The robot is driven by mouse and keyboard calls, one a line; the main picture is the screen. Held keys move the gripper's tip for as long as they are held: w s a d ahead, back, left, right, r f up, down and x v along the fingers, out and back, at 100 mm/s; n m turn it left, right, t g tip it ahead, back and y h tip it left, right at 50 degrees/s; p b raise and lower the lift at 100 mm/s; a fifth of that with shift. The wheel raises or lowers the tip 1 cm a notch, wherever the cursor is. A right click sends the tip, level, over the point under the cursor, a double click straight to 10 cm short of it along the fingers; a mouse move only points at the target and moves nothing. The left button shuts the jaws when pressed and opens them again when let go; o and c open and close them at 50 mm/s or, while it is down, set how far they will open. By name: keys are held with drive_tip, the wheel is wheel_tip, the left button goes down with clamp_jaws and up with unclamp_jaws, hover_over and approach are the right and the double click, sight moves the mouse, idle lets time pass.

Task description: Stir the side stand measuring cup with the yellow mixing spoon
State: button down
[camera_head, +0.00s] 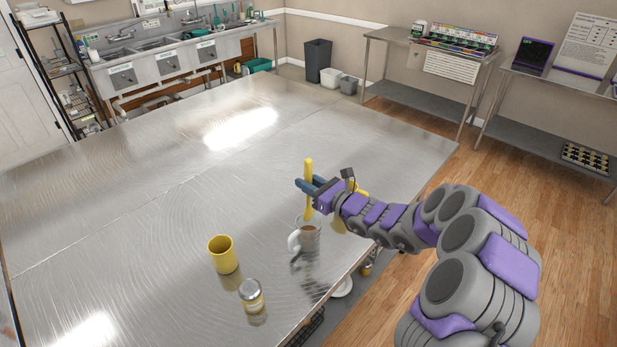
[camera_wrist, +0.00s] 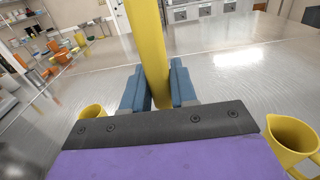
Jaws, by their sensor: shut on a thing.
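My gripper (camera_head: 309,186) is shut on the yellow mixing spoon (camera_head: 308,170), which stands nearly upright between the blue fingers. The wrist view shows the spoon (camera_wrist: 148,45) between both fingers (camera_wrist: 158,88). The measuring cup (camera_head: 311,240), clear with a pale handle on its left and brown contents, stands upright on the metal table directly below the gripper. The spoon's lower end reaches about the cup's rim in the head view; I cannot tell whether it is inside. The cup is hidden in the wrist view.
A yellow mug (camera_head: 223,256) and a small lidded jar (camera_head: 252,297) stand left of the cup, near the table's front. A yellow pitcher (camera_wrist: 289,139) stands at right in the wrist view. The metal table (camera_head: 130,210) is clear to the left and back.

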sight(309, 208)
wheel_tip(309, 208, down, 10)
drive_tip(key=b, duration=0.3)
drive_tip(key=shift+s+r, duration=0.1)
drive_tip(key=shift+r, duration=0.05)
idle(0.6)
